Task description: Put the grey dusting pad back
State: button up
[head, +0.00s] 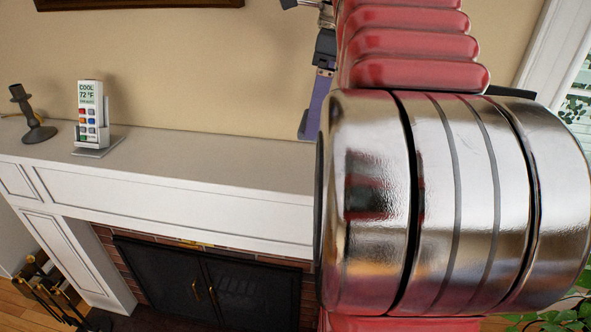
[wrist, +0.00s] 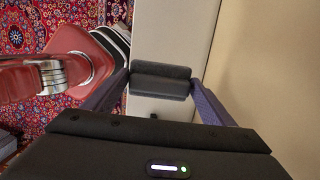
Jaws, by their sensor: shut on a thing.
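The grey dusting pad (wrist: 160,88) is a dark grey block with a softer-looking top. In the wrist view it sits between the two purple fingers of my gripper (wrist: 161,80), which are shut on its ends. The pad is over the white mantel shelf (wrist: 173,40); I cannot tell whether it touches the shelf. In the head view one purple finger (head: 318,100) points down beside the wall above the mantel (head: 200,160). My shiny arm hides the pad and the right part of the mantel there.
On the mantel stand a white remote (head: 90,112) in a grey holder (head: 97,143) and a dark candlestick (head: 35,118). The shelf between the holder and my arm is clear. Below are a dark fireplace screen (head: 205,285) and fire tools (head: 45,290). A patterned red rug (wrist: 60,25) shows below.

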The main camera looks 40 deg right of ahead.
jog(key=shift+f, duration=2.95)
jog(key=shift+f, duration=2.1)
jog(key=shift+f, duration=0.15)
jog(key=o, duration=1)
